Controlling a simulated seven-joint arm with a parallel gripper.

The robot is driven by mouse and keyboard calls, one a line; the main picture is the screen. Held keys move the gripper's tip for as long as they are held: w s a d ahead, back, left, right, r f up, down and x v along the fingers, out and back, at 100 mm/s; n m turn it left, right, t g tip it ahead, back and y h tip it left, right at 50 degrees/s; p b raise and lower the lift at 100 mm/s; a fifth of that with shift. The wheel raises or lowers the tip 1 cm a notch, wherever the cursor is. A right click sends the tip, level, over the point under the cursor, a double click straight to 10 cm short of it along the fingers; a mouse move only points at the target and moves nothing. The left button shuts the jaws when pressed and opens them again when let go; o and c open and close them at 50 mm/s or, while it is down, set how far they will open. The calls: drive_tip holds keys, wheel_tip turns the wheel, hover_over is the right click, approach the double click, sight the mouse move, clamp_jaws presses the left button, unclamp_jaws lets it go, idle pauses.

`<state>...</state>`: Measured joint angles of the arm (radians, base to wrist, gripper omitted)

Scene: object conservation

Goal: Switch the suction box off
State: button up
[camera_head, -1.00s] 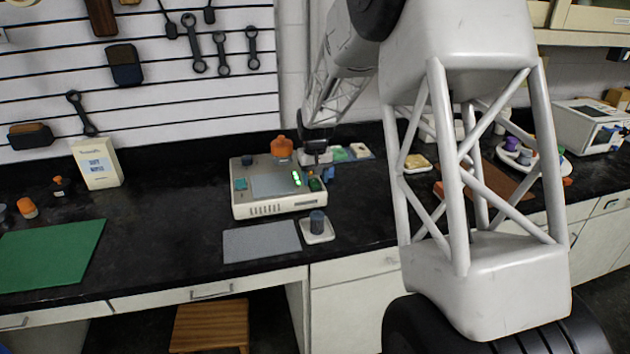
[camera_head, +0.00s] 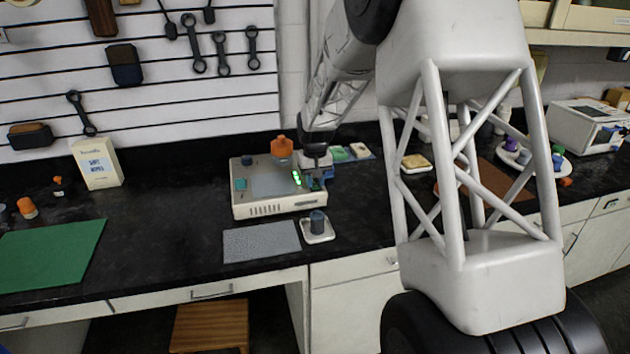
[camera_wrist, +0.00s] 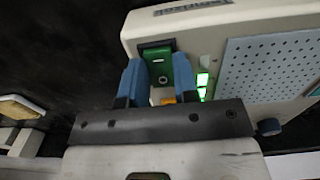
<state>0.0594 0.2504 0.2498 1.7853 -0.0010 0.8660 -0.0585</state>
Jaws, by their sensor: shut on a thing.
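The suction box (camera_head: 278,209) is an off-white box with a grey perforated top panel, on the black bench in the head view. It also fills the upper right of the wrist view (camera_wrist: 205,35). Its green lights (camera_head: 297,178) are lit and also glow in the wrist view (camera_wrist: 203,82). A green switch (camera_wrist: 156,53) sits at the box's corner. My gripper (camera_head: 317,181) is at the box's right side, pointing down. In the wrist view, the blue fingers of my gripper (camera_wrist: 160,76) are closed around the switch, one on each side. The switch's tilt is unclear.
An orange knob-like object (camera_head: 281,147) stands at the box's back edge. A grey mat (camera_head: 260,242) and a white dish holding a dark cylinder (camera_head: 318,223) lie in front. A green mat (camera_head: 50,255) is at left. Bare bench lies between the mats.

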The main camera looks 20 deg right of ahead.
drive_tip(key=shift+w+g, duration=0.3)
drive_tip(key=shift+g, duration=1.1)
drive_tip(key=o, duration=0.9)
drive_tip(key=shift+r, duration=0.1)
drive_tip(key=shift+v, duration=3.85)
